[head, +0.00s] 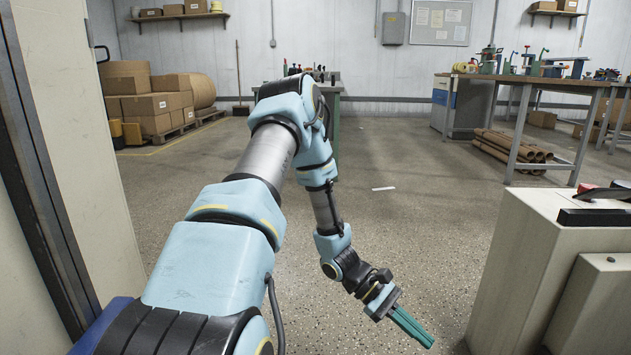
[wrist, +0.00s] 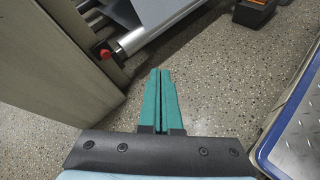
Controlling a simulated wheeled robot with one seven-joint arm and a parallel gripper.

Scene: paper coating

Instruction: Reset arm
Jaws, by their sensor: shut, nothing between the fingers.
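My arm reaches out across the head view, bent at the elbow, with its lower part hanging down and to the right. My gripper (head: 430,343) has green fingers, which point down and to the right above the speckled floor. In the wrist view my gripper (wrist: 160,72) shows its two green fingers side by side, closed together with nothing between them. The fingers touch nothing that I can see.
A pale machine cabinet (head: 535,270) stands close at the right of the gripper. In the wrist view a roller (wrist: 145,38) with a red knob (wrist: 105,53) is ahead left, and a metal-topped platform (wrist: 300,135) is at right. Cardboard boxes (head: 150,105) stand far left. Open floor (head: 420,200) lies between.

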